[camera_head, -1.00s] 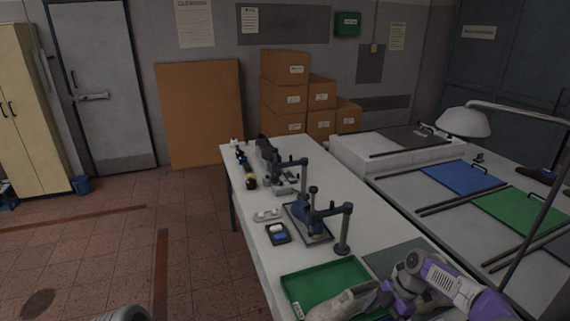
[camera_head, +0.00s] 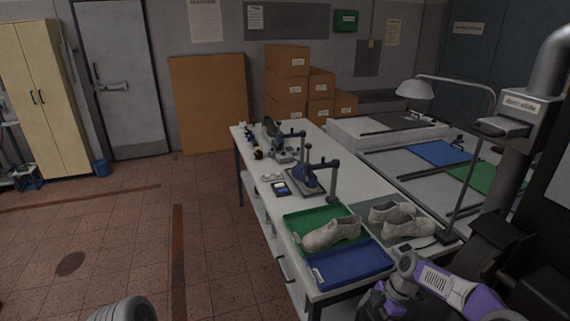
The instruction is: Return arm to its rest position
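My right arm, purple and grey, comes in at the bottom right. Its gripper (camera_head: 376,302) is low at the bottom edge, in front of the table's near end and apart from the shoes. Its fingers are partly cut off and too unclear to judge. A pale shoe (camera_head: 331,233) lies in the green tray (camera_head: 297,221), with nothing holding it. Two more pale shoes, a rear one (camera_head: 391,211) and a front one (camera_head: 409,228), stand on a grey mat to the right. My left gripper is not in view; a grey rounded part shows at the bottom left.
An empty blue tray (camera_head: 346,264) is at the near end of the white table (camera_head: 270,205). A blue clamp stand (camera_head: 309,182) and small tools stand farther back. A dark machine (camera_head: 505,185) rises at the right. A lamp (camera_head: 414,89) leans over the side bench. The left floor is clear.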

